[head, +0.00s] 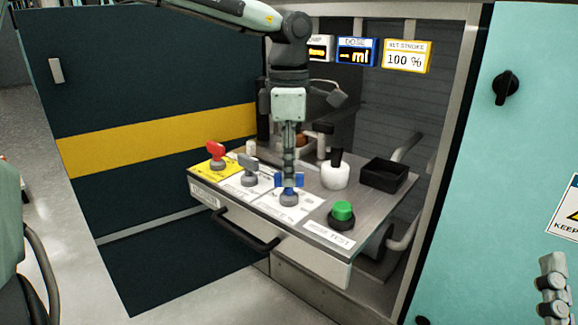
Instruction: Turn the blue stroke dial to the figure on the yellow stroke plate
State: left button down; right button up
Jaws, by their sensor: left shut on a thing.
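The blue stroke dial (298,181) stands on the sloping panel, over a white printed scale (288,212). My left gripper (289,179) comes down from above and is shut on the dial, with blue showing on both sides of the fingers. The dial's pointer and most of its scale marks are hidden or too small to read. The yellow stroke plate (427,57) hangs at the upper right and reads 100 %.
A red knob (215,155) and a grey knob (249,170) stand left of the dial. A green button (342,212) is to its right. Behind are a white pot (336,174) and an empty black tray (385,174). A dark handle (246,232) runs along the front.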

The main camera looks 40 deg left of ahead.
pick_arm(q)
jog(key=m, duration=0.5)
jog(key=shift+p, duration=0.35)
jog(key=shift+m, duration=1.4)
pick_arm(e)
jog(key=shift+w+a+f+g, duration=0.2)
jog(key=shift+f+g, duration=0.3)
jog(key=shift+f, duration=0.1)
jog(key=shift+w+a+f+g, duration=0.2)
jog(key=shift+f+g, duration=0.3)
jog(key=shift+f, duration=0.1)
pick_arm(q)
jog(key=c, duration=1.5)
grip_release()
jog(key=shift+c, duration=0.2)
pick_arm(e)
jog(key=shift+r, duration=0.15)
pick_arm(q)
jog(key=shift+r, duration=0.1)
pick_arm(e)
jog(key=shift+w, duration=0.1)
pick_arm(q)
notch_tip(320, 180, up, 12)
